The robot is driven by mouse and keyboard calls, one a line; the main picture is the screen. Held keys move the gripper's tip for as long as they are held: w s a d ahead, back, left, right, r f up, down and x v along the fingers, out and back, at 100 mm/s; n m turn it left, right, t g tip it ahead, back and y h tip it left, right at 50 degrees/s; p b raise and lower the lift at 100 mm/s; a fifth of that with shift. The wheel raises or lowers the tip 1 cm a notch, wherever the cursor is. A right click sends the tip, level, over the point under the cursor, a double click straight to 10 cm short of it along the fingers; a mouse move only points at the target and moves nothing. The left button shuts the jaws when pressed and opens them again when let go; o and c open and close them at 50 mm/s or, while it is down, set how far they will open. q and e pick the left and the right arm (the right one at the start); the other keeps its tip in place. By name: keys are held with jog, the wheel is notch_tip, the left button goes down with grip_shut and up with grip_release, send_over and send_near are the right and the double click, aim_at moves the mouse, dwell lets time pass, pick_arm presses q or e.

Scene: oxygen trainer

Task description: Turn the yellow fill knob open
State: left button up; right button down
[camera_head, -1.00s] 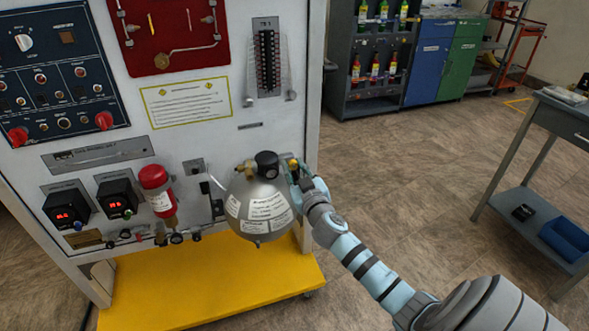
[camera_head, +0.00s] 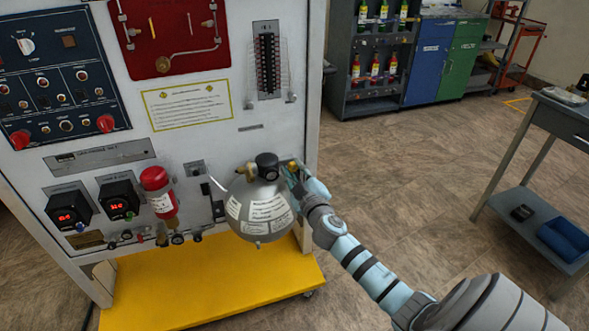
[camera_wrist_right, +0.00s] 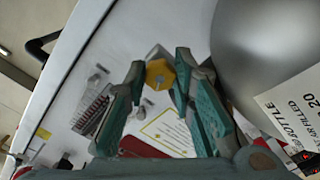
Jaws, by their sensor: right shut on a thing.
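The yellow fill knob (camera_wrist_right: 160,74) shows in the right wrist view as a small faceted knob with a central screw. My right gripper (camera_wrist_right: 158,78) has its two green fingers on either side of it and is shut on it. In the head view my right gripper (camera_head: 294,170) is at the right side of the grey oxygen bottle (camera_head: 259,208), and the knob is mostly hidden there. The bottle also fills the right of the wrist view (camera_wrist_right: 265,45). My left gripper is not in view.
The white trainer panel (camera_head: 225,140) stands behind the bottle, with a red cylinder (camera_head: 158,190) to its left. A yellow base (camera_head: 210,285) lies below. A grey table (camera_head: 560,115) stands at right. The floor between is clear.

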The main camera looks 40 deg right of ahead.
jog(key=n, duration=0.3)
jog(key=shift+r+n+p, duration=0.1)
jog(key=shift+n+p, duration=0.2)
jog(key=shift+p, duration=0.1)
jog(key=n+p, duration=0.1)
jog(key=n, duration=0.3)
jog(key=shift+n, duration=0.3)
jog(key=n+p, duration=0.1)
jog(key=n, duration=0.2)
jog(key=shift+n, duration=0.3)
jog(key=n, duration=0.3)
jog(key=shift+n+p, duration=0.3)
jog(key=shift+p, duration=0.1)
jog(key=n, duration=0.3)
jog(key=shift+n+p, duration=0.4)
jog(key=n, duration=0.3)
jog(key=shift+n+p, duration=0.3)
jog(key=shift+p, duration=0.1)
jog(key=n+p, duration=0.1)
jog(key=n, duration=0.3)
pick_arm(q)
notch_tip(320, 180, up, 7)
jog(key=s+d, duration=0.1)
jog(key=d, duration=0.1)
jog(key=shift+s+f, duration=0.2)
pick_arm(e)
jog(key=shift+n, duration=1.7)
